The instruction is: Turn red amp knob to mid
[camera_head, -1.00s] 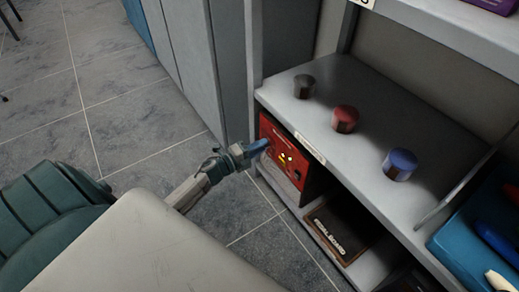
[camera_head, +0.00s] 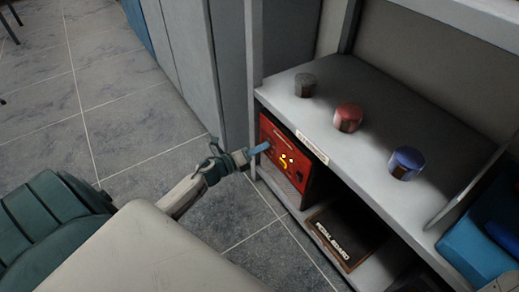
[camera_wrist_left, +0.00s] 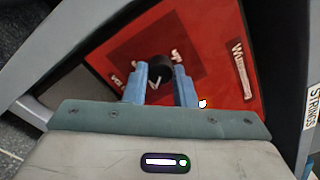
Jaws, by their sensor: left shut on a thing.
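The red amp (camera_head: 288,152) stands in a shelf compartment, its front facing my left arm. Its black knob (camera_wrist_left: 160,68) has a pale pointer line and shows in the left wrist view between the two blue fingers. My left gripper (camera_head: 264,147) reaches the left part of the amp's front panel and is shut on this knob. The fingers (camera_wrist_left: 160,84) also show in the left wrist view, one on each side of the knob. In the head view they hide the knob. My right gripper is not in view.
Grey, red (camera_head: 348,117) and blue (camera_head: 406,162) round items stand on the shelf top above the amp. A pedalboard box (camera_head: 342,238) lies in the compartment to the right. A blue bin (camera_head: 482,245) is at far right. Open floor lies left.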

